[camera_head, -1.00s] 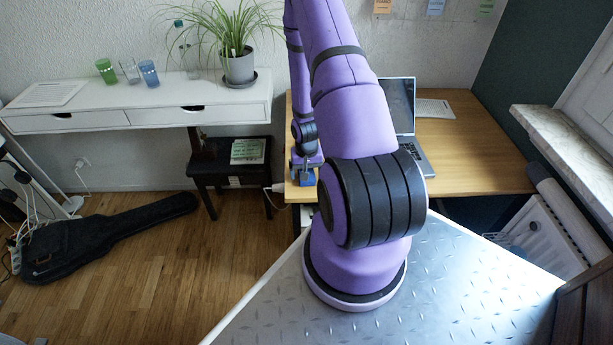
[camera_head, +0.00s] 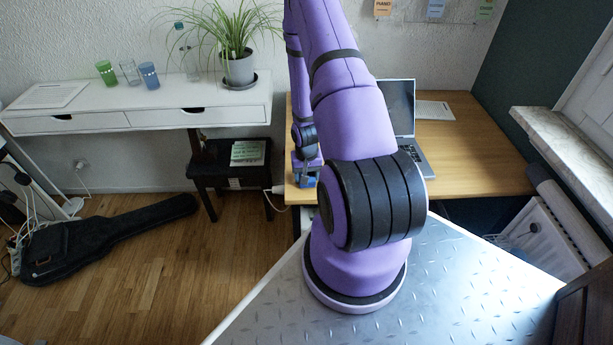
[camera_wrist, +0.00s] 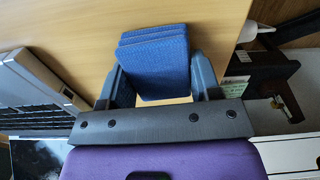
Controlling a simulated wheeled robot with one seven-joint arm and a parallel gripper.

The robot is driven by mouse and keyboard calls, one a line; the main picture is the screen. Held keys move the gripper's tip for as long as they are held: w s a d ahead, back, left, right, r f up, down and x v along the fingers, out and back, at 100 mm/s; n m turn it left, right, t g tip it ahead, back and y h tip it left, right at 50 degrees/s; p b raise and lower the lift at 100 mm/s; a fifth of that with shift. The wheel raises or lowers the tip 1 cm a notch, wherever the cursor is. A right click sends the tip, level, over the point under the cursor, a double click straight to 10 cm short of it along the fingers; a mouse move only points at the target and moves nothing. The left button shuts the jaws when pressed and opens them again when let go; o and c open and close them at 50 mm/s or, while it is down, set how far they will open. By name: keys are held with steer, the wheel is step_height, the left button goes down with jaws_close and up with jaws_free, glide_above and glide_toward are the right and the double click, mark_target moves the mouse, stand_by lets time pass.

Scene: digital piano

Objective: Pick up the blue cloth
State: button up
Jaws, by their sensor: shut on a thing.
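The blue cloth (camera_wrist: 155,62), a folded block with several layers at its far edge, lies between the two dark fingers of my gripper (camera_wrist: 160,78) in the wrist view. The gripper is shut on it, with a finger on the left and right sides. The cloth is over the wooden desk (camera_wrist: 85,35); I cannot tell whether it still touches the top. In the head view, my gripper (camera_head: 305,172) is small at the desk's left edge, with a bit of blue cloth (camera_head: 304,182) showing beneath it. My arm hides part of the desk.
An open laptop (camera_head: 412,150) stands on the desk (camera_head: 470,150) to the right of my arm. A black stool (camera_head: 228,170) with papers is left of the desk. A white console table (camera_head: 60,115) holds glasses and a potted plant (camera_head: 238,65).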

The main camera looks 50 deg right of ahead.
step_height(320, 180, up, 10)
steer(key=shift+f, duration=0.1)
stand_by(0.4)
steer(key=shift+o, duration=0.4)
